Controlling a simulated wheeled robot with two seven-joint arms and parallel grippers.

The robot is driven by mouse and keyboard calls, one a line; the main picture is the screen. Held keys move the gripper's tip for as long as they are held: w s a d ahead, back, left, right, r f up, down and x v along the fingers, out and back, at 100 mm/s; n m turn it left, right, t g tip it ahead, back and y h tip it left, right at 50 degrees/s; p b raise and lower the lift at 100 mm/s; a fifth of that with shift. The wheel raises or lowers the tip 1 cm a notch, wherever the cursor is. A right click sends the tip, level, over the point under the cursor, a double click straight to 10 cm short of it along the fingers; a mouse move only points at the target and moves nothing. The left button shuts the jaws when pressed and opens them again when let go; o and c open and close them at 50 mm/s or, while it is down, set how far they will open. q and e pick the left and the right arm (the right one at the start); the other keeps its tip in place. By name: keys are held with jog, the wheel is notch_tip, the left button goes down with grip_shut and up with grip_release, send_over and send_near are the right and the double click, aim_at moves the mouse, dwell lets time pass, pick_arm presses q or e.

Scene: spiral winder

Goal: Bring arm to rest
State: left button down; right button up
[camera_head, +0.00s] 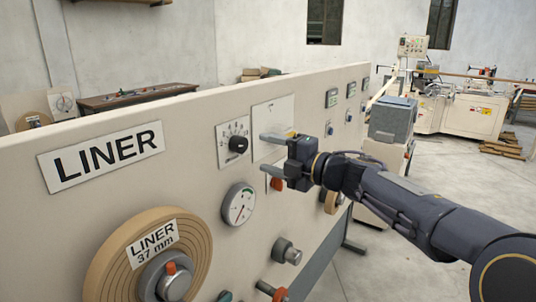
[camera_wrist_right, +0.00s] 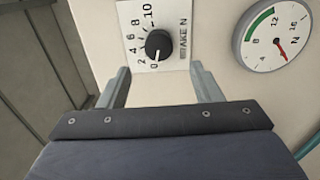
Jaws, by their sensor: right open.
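My right gripper (camera_head: 268,153) is open and empty in front of the cream panel. Its two grey fingers point left, beside the brake dial. The dial's black knob (camera_head: 238,144) has a white scale plate; its pointer is near 0 in the wrist view. In the right wrist view the gripper (camera_wrist_right: 160,78) has its fingers spread below the knob (camera_wrist_right: 159,45), with nothing between them. I cannot tell the exact gap to the panel. My right arm reaches in from the lower right. My left gripper is not in view.
The cream panel (camera_head: 100,205) carries a round gauge (camera_head: 238,204), a LINER sign (camera_head: 103,157), and a brown liner roll (camera_head: 110,258). A silver knob (camera_head: 287,251) sits lower down. A cream machine (camera_head: 465,112) stands far right. Grey floor (camera_head: 455,172) is open behind my arm.

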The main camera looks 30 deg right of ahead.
jog(key=s+d+f+m+g+h, duration=0.2)
jog(key=s+f+m+h, duration=0.75)
jog(key=m, duration=0.95)
jog(key=s+a+f+m+g+y, duration=0.5)
jog(key=s+a+f+g, duration=0.3)
jog(key=s+a+f, duration=0.7)
jog(key=shift+s+a+f+g+y, duration=0.4)
jog(key=shift+s+a+y, duration=0.25)
jog(key=shift+s, duration=0.45)
jog(key=shift+d, duration=0.1)
